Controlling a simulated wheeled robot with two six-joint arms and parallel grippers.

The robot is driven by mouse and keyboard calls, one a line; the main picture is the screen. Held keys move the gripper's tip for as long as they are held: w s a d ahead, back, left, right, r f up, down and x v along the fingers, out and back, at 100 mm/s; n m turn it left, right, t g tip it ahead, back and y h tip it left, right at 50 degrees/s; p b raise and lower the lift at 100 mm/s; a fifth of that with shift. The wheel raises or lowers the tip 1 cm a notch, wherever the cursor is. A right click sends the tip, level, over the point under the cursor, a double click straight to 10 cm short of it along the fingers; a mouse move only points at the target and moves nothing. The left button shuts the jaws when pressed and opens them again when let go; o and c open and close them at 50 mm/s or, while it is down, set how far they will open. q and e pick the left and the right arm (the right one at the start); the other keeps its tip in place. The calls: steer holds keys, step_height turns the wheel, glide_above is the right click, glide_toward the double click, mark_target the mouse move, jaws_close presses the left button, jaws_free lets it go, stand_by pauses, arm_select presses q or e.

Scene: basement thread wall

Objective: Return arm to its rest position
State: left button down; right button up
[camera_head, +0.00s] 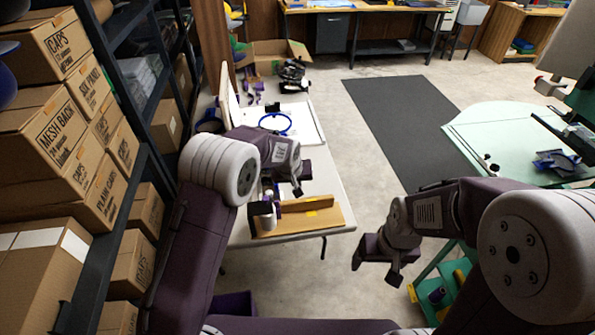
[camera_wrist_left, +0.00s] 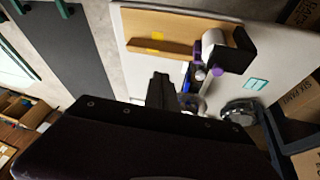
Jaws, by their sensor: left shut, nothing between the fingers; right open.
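My left arm reaches over the white table (camera_head: 335,190) from the left. My left gripper (camera_head: 299,183) is shut and empty above the table, just beyond a wooden rack (camera_head: 325,217). In the left wrist view its closed dark fingers (camera_wrist_left: 160,92) point toward the table, with the rack (camera_wrist_left: 165,24) beyond them. A white spool with purple ends (camera_wrist_left: 215,45) is beside the rack. My right gripper (camera_head: 376,266) is open and empty, in front of the table's right side over the floor. Its arm comes in from the right.
Shelves with cardboard boxes (camera_head: 60,140) line the left side. A blue hoop (camera_head: 275,123) lies on a white board on the table. A green cart (camera_head: 436,284) stands below my right arm. A pale green table (camera_head: 480,130) is at right. A dark mat (camera_head: 400,125) covers clear floor.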

arm_select(q)
steer(key=s+a+r+n+t, duration=0.1)
steer(key=s+a+r+n, duration=0.15)
steer(key=a+r, duration=0.7)
steer(key=s+a+f+m+g, duration=0.1)
steer(key=s+a+f+g, duration=0.1)
steer(key=s, duration=1)
steer(key=s+a+f+m+g+y, duration=0.1)
steer(key=s+a+f, duration=0.3)
steer(key=s, duration=0.9)
steer(key=shift+a+f+m+g, duration=0.3)
steer(key=shift+m+g, duration=0.15)
steer(key=shift+g, duration=0.25)
